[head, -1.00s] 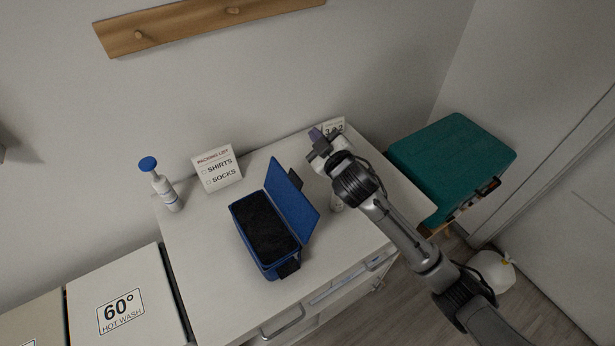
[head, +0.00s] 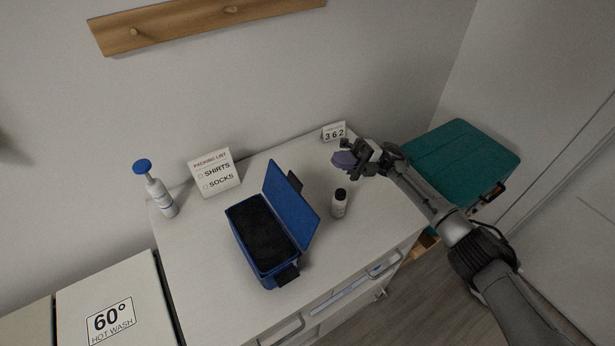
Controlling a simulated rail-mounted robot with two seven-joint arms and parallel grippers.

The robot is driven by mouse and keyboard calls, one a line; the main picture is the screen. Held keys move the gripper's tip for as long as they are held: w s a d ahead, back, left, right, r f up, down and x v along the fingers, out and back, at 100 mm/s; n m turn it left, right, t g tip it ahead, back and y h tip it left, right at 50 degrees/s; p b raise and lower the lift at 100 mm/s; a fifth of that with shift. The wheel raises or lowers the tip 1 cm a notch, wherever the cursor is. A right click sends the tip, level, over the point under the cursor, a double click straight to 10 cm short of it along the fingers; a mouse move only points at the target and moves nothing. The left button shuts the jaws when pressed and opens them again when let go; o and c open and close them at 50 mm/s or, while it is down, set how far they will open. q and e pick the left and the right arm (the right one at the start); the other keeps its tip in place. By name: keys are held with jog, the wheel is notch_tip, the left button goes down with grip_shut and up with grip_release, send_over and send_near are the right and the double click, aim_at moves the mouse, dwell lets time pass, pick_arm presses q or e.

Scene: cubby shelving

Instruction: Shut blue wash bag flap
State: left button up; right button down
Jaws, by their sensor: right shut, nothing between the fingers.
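The blue wash bag (head: 250,254) stands open on the white cabinet top, its dark inside showing. Its blue flap (head: 290,205) stands up along the bag's right side, leaning outward a little, with a dark tab on its outer edge. My right gripper (head: 343,160) is over the right part of the cabinet top, to the right of the flap and apart from it. My left gripper is not in view.
A small white bottle with a black cap (head: 340,203) stands between the flap and my right arm. A packing list sign (head: 215,173), a pump bottle (head: 160,193) and a number block (head: 334,132) stand at the back. A teal case (head: 460,158) is at the right.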

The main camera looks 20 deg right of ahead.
aim_at(297, 179)
jog(key=s+a+r+g, duration=0.1)
jog(key=a, duration=0.2)
jog(key=s+a+r+n+g+p, duration=0.1)
jog(key=s+a, duration=0.1)
jog(key=a, duration=0.2)
jog(key=s+a+r+n+g+p, duration=0.1)
jog(key=a, duration=0.2)
jog(key=shift+s+a+r+h, duration=0.25)
jog(key=shift+s+r+h, duration=0.1)
jog(key=shift+h, duration=0.05)
jog(key=shift+r, duration=0.1)
dwell(0.3)
